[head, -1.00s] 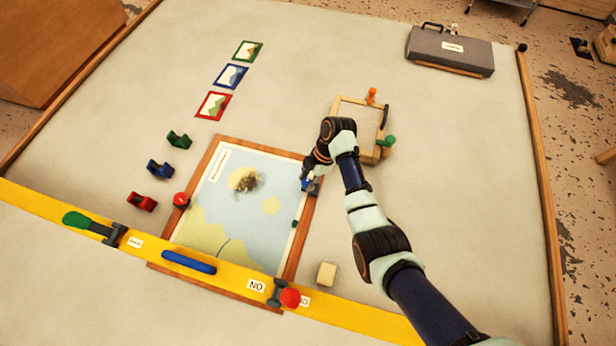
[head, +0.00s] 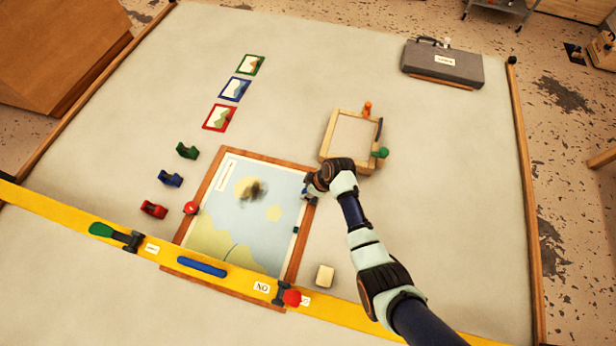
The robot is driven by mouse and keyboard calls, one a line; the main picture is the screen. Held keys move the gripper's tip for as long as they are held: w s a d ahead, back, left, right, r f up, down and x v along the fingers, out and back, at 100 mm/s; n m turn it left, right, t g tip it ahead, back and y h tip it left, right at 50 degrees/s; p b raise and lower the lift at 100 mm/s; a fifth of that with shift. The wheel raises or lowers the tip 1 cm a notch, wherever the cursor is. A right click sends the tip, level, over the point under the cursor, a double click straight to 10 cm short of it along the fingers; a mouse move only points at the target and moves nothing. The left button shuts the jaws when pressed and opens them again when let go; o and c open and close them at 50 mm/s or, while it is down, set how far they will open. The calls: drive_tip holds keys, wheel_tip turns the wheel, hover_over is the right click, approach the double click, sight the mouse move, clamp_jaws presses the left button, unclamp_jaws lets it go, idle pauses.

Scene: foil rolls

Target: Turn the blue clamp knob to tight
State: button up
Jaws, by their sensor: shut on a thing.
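The framed map board (head: 230,239) lies near the front of the table, with a brown wooden frame. A small blue clamp knob (head: 307,198) sits at the right edge of this frame, mostly hidden by my gripper. My gripper (head: 308,191) reaches it from the upper right and is shut on it. The fingertips are small and partly covered by my wrist. I cannot read the knob's angle or any tight mark. A red round knob (head: 191,208) is on the left edge of the frame.
A yellow bar (head: 130,252) with a green-handled lever (head: 103,230), blue handle (head: 202,267) and red knob (head: 292,298) crosses the front. Loose red, blue (head: 170,179) and green pieces lie left. A wooden tray (head: 327,148) stands behind my wrist. A beige block (head: 325,276) lies right.

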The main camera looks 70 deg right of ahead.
drive_tip(key=m+p, duration=0.1)
drive_tip(key=m, duration=0.1)
drive_tip(key=m+h+p, duration=0.1)
drive_tip(key=shift+a+r+m, duration=0.15)
drive_tip(key=shift+r+m, duration=0.05)
drive_tip(key=shift+m, duration=0.2)
drive_tip(key=m+g+h+p, duration=0.1)
drive_tip(key=m, duration=0.2)
drive_tip(key=shift+f+m+h+p, duration=0.1)
drive_tip(key=shift+m+h+p, duration=0.2)
drive_tip(key=m+g, duration=0.1)
drive_tip(key=m, duration=0.2)
drive_tip(key=shift+w+f+m+h, duration=0.1)
drive_tip(key=shift+m+h, duration=0.2)
drive_tip(key=shift+h, duration=0.1)
drive_tip(key=shift+a+m+g+h, duration=0.1)
drive_tip(key=shift+m+g+h, duration=0.35)
drive_tip(key=shift+m, duration=1.15)
drive_tip(key=shift+f+g, duration=0.1)
drive_tip(key=shift+g, duration=0.15)
drive_tip(key=o, duration=1.1)
drive_tip(key=shift+o, duration=0.2)
drive_tip(key=shift+r, duration=0.2)
